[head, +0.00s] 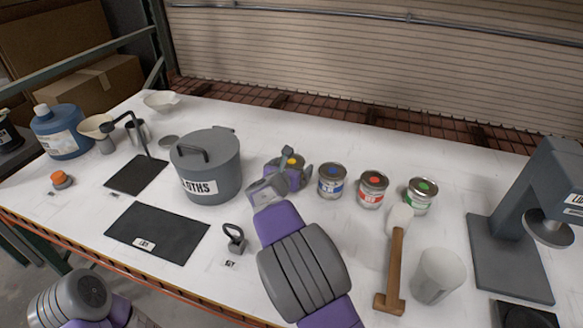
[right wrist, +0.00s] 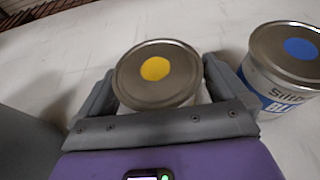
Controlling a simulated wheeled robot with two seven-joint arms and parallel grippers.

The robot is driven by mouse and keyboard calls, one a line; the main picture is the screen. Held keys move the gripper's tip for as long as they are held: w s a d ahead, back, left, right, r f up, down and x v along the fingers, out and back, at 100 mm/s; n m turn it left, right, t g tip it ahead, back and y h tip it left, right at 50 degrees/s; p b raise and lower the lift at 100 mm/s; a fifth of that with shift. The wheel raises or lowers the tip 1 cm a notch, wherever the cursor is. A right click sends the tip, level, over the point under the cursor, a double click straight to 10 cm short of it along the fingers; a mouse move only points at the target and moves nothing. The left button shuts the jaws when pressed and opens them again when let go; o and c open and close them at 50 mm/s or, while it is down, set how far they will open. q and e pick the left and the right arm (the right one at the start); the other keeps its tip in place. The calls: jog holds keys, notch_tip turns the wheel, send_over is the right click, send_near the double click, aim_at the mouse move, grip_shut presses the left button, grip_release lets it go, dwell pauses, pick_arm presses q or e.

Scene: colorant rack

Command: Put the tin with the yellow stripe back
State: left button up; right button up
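The tin with a yellow dot on its lid (head: 291,161) is at the left end of a row of tins. It also shows in the right wrist view (right wrist: 157,72). Its side is mostly hidden by my gripper, so I cannot see a stripe. My right gripper (head: 287,172) has one finger on each side of this tin, close to its wall. I cannot tell whether the fingers press on it. The tin looks upright and level with its neighbours. My left gripper is out of view.
The blue tin (head: 331,182) stands just right of my right gripper, then the red tin (head: 372,190) and green tin (head: 421,196). A large grey pot (head: 207,165) is close on the left. A mallet (head: 395,270), white cup (head: 438,277) and grey machine (head: 510,240) are at right.

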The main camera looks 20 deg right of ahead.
jog(key=shift+r, duration=0.2)
jog(key=p+v, duration=0.2)
jog(key=v, duration=1)
jog(key=shift+p, duration=0.3)
